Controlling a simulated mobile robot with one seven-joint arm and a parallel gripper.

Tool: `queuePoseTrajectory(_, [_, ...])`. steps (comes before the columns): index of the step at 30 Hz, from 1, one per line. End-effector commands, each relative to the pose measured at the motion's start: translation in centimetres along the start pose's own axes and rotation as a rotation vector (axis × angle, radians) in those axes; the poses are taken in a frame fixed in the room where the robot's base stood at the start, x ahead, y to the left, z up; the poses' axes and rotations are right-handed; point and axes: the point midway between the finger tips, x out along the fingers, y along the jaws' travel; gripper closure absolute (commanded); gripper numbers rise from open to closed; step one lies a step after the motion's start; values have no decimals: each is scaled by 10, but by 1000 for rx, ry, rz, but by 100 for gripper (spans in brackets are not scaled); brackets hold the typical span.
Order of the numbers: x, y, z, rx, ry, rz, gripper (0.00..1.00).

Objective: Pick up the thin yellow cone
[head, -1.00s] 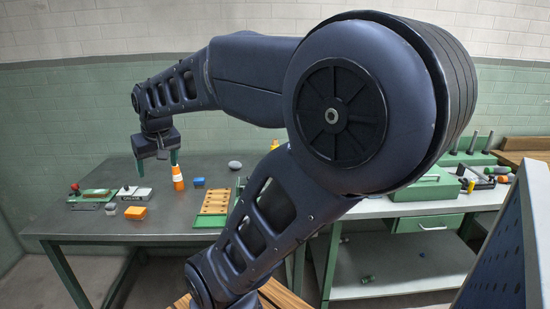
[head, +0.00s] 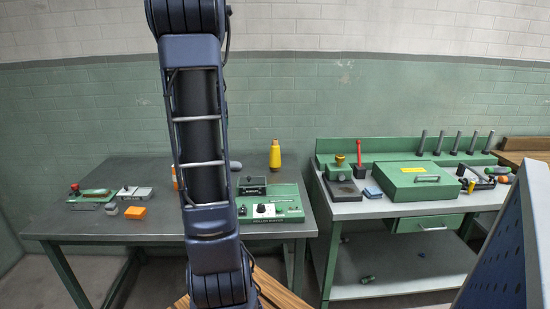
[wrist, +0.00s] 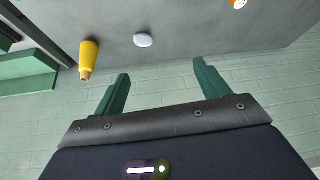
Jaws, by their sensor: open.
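The thin yellow cone (head: 275,155) stands upright at the back right of the left grey table, with an orange-brown tip. It also shows in the wrist view (wrist: 90,56), at upper left, where the picture is turned over and the cone's tip points down. My gripper (wrist: 162,84) is open and empty in the wrist view. The cone lies outside the jaws, to the left of the left finger and apart from it. In the head view my arm stands in front of the left table and my gripper cannot be seen.
A green machine box (head: 270,203) stands in front of the yellow cone. An orange block (head: 135,212) is at left. A green case (head: 417,181) sits on the right bench.

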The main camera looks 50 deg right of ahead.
Motion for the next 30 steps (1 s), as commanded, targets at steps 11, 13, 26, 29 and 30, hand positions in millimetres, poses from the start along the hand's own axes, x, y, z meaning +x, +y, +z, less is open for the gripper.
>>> queuePoseTrajectory(11, [106,157,-57,185,32,111,26])
queuePoseTrajectory(13, [124,188,-61,215,38,130,26])
queuePoseTrajectory(26, [175,280,-63,300,61,187,26])
queuePoseTrajectory(29, [182,281,-63,300,60,187,26])
queuePoseTrajectory(30, [187,282,-63,301,59,187,26])
